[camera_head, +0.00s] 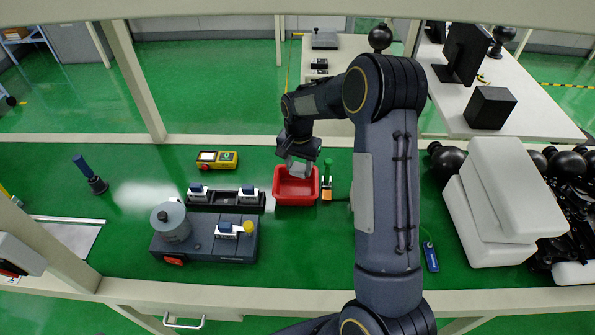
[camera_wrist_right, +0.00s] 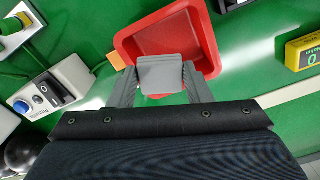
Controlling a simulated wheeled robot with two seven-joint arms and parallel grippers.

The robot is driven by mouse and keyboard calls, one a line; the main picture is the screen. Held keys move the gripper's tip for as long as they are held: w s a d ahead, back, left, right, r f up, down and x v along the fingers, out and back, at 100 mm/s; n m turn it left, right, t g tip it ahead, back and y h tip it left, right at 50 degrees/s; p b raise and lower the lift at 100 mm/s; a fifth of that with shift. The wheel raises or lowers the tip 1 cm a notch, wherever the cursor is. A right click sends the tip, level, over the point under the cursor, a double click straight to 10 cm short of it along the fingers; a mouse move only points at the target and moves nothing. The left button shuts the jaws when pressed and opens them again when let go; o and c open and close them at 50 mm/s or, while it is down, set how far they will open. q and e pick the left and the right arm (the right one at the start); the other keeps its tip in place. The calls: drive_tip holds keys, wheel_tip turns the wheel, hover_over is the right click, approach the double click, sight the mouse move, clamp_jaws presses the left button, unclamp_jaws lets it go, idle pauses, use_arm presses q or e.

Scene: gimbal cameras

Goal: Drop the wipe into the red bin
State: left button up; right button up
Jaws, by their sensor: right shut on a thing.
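The wipe (camera_wrist_right: 160,74) is a small grey piece held between the two fingers of my right gripper (camera_wrist_right: 160,84) in the wrist view. The red bin (camera_wrist_right: 206,30) is an open, shallow box just past the fingertips, and the wipe overlaps its opening in that view. In the head view the red bin (camera_head: 297,200) stands on the green bench top, and my right gripper (camera_head: 298,168) points down over its far side with the grey wipe at its tips. The exact height above the bin is hard to tell. My left gripper does not show.
A grey device with a cylinder (camera_head: 215,245) and a black holder (camera_head: 228,207) stand left of the bin. A yellow meter (camera_head: 216,159) lies behind them. A green-and-orange item (camera_head: 327,190) stands close at the bin's right. White boxes (camera_head: 495,200) stand farther right.

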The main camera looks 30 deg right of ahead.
drive_tip(key=shift+w+d+f, duration=0.1)
drive_tip(key=shift+w+f, duration=0.05)
drive_tip(key=shift+f, duration=0.25)
drive_tip(key=shift+f+b, duration=0.4)
drive_tip(key=shift+b, duration=0.1)
drive_tip(key=shift+f+b, duration=1.35)
drive_tip(key=shift+f, duration=0.85)
drive_tip(key=o, duration=1)
drive_tip(key=shift+o, duration=0.2)
